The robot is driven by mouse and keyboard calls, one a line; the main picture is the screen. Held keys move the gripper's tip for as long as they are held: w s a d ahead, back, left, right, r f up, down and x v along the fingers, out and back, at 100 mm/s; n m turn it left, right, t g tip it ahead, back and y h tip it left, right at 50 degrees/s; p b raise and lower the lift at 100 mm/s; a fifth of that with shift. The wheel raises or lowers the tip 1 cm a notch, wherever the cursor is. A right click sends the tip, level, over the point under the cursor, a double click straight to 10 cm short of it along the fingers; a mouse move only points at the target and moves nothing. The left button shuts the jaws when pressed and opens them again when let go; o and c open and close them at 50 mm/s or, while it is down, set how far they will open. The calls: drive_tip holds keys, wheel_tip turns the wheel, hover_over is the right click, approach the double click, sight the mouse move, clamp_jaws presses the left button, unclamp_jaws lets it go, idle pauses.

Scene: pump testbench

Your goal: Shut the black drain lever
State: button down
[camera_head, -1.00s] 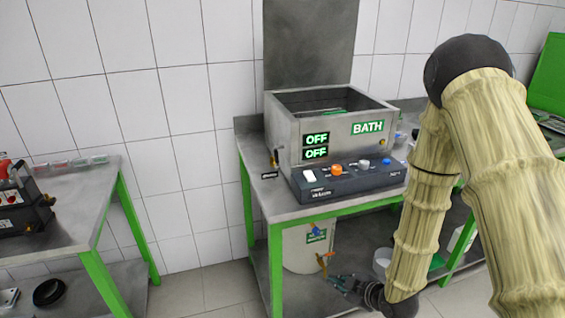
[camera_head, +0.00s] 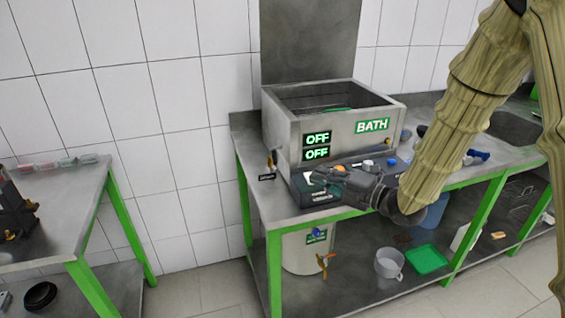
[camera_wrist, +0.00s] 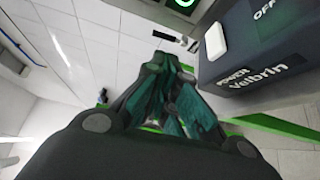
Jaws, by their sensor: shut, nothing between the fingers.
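The steel bath (camera_head: 345,140) stands on the green-framed bench, with two displays reading OFF. A small dark lever on a brass fitting (camera_head: 272,160) sits at the bath's left side; I take it to be the drain lever, but it is too small to tell its setting. A small black plate (camera_head: 267,177) with pale marks is just below it. My gripper (camera_head: 318,180) is shut and empty in front of the control box, right of the lever and apart from it. The wrist view shows the dark green fingers (camera_wrist: 172,75) together.
The black control box (camera_head: 312,192) is partly hidden behind my gripper. Below are a drum with an orange-handled valve (camera_head: 323,262), a clear jug (camera_head: 389,263) and a green tray (camera_head: 427,260). Another bench (camera_head: 75,215) stands left, with a free gap between.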

sight(275, 160)
drive_tip(key=shift+w+a, duration=0.1)
drive_tip(key=p+x, duration=0.3)
drive_tip(key=x, duration=1)
drive_tip(key=shift+w+a+f+p, duration=0.2)
drive_tip(key=shift+w+a+p, duration=0.05)
drive_tip(key=shift+p, duration=0.05)
